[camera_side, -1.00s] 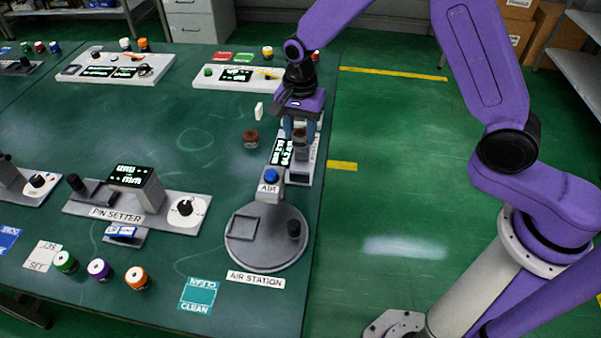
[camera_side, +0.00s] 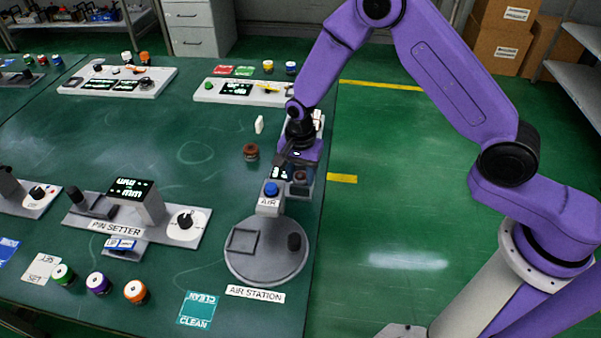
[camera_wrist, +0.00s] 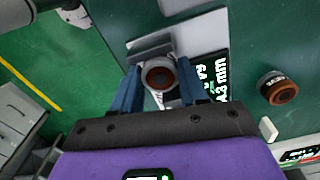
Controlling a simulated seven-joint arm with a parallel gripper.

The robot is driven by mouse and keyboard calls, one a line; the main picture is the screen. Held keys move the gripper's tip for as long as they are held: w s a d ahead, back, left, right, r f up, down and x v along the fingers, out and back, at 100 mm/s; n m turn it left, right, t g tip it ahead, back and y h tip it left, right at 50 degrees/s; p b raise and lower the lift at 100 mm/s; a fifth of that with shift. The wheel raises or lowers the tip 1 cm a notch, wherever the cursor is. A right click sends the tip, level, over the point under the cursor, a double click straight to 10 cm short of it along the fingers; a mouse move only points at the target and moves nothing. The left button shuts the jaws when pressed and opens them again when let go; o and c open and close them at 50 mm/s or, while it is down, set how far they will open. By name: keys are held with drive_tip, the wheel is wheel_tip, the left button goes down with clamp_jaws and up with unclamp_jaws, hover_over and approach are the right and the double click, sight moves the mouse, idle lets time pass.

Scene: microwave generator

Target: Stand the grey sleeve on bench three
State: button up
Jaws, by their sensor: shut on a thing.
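A round grey piece with a brown centre, which looks like the grey sleeve (camera_wrist: 159,75), sits between the blue fingers of my gripper (camera_wrist: 158,86) in the wrist view. My gripper is shut on it. In the side view my gripper (camera_side: 298,172) is low over the grey station unit behind the air station (camera_side: 266,262), near the table's right edge. The fingers partly hide the piece there, and I cannot tell whether its lower end touches the unit. I cannot make out a bench three label.
A brown-topped knob (camera_side: 251,152) stands left of my gripper, and a small white block (camera_side: 259,124) is behind it. The pin setter (camera_side: 140,210) is at left, with several coloured caps in front. A lit display (camera_wrist: 208,78) is beside the fingers. The table's middle is clear.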

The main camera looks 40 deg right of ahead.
sight(298, 176)
drive_tip(key=shift+f, duration=0.15)
drive_tip(key=o, duration=1.1)
wheel_tip(298, 176, up, 17)
drive_tip(key=shift+w+a+r, duration=0.15)
drive_tip(key=shift+w+r, duration=0.05)
drive_tip(key=shift+w, duration=0.1)
